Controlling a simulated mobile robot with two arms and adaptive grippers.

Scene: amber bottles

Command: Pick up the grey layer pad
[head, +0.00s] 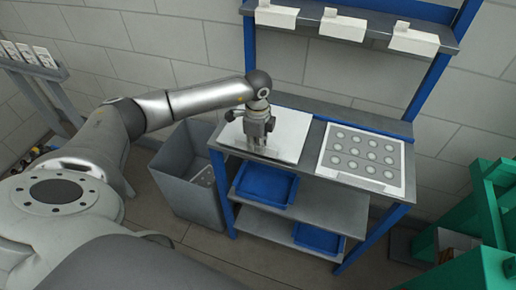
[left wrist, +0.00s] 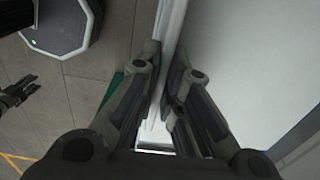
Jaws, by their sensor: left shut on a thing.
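The grey layer pad (head: 288,132) is a pale, flat sheet at the left of the bench top. My left gripper (head: 257,149) is over the pad's front left part, pointing down. In the left wrist view its two fingers (left wrist: 164,95) are shut on the edge of the pad (left wrist: 235,60), one finger on each side. Whether the pad is clear of the bench I cannot tell. My right gripper (left wrist: 22,88) shows small and dark at the left edge of the left wrist view, its fingers seemingly apart and empty.
A white-edged board with grey discs (head: 362,157) lies on the right of the bench (head: 312,150). Blue trays (head: 265,186) sit on the lower shelves. A grey bin (head: 187,172) stands left of the bench. Green frames (head: 490,215) stand at the right. White boxes (head: 342,25) line the top shelf.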

